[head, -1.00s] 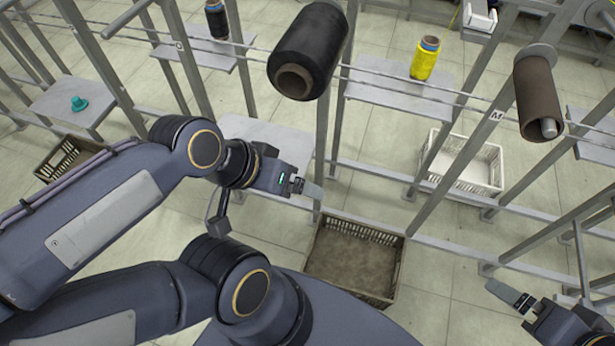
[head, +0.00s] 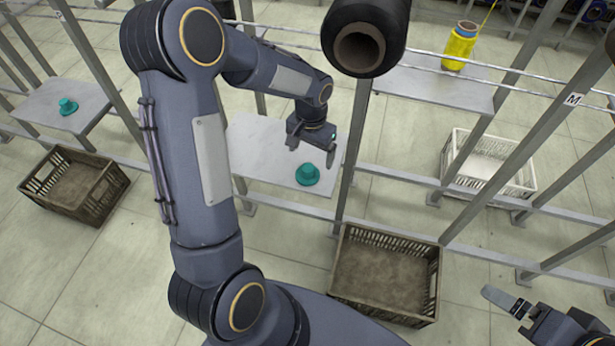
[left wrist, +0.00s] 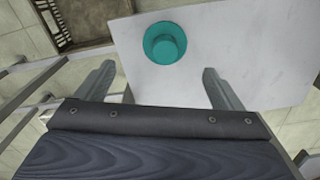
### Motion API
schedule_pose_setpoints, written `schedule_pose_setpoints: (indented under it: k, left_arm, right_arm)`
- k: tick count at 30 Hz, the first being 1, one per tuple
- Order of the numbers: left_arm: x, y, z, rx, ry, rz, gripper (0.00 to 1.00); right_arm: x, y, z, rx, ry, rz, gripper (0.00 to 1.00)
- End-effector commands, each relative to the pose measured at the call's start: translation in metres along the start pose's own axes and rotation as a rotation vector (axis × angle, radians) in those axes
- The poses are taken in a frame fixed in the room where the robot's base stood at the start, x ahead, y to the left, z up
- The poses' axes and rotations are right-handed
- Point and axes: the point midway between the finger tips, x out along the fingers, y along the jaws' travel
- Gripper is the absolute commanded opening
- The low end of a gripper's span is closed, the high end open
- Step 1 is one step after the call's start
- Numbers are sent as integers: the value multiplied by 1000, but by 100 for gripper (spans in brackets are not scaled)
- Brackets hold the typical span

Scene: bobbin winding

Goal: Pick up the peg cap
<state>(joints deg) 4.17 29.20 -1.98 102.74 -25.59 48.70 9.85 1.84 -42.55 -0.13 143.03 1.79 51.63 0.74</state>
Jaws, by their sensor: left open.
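A teal peg cap (head: 307,174) with a round brim sits on a grey shelf plate (head: 262,180) in the middle of the head view. My left gripper (head: 312,150) is above and just behind it, pointing down and empty. In the left wrist view the cap (left wrist: 165,46) lies ahead of the open fingers (left wrist: 158,88), between their lines and apart from both.
A large black bobbin (head: 368,38) hangs right of my left gripper. Upright frame posts (head: 350,150) stand beside the plate. Brown crates (head: 385,270) (head: 75,185) and a white crate (head: 488,165) are on the floor. A yellow bobbin (head: 459,47) stands on a back plate.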

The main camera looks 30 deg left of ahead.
Motion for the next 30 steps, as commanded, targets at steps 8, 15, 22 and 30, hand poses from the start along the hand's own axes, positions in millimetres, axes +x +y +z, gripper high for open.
schedule_pose_setpoints:
  k: [8, 15, 22, 30]
  left_arm:
    - [34, -3, 1, 1, -6, -1, 88]
    - [68, -8, 2, 1, -6, 0, 88]
    - [76, -8, 2, 1, -3, 0, 88]
    - [76, -8, 2, 1, -3, 0, 69]
  right_arm:
    - [5, 2, 2, 0, 0, 0, 100]
    - [10, 5, 5, 0, 0, 0, 100]
    - [11, 5, 5, 0, 0, 0, 100]
    - [10, 5, 5, 0, 0, 0, 100]
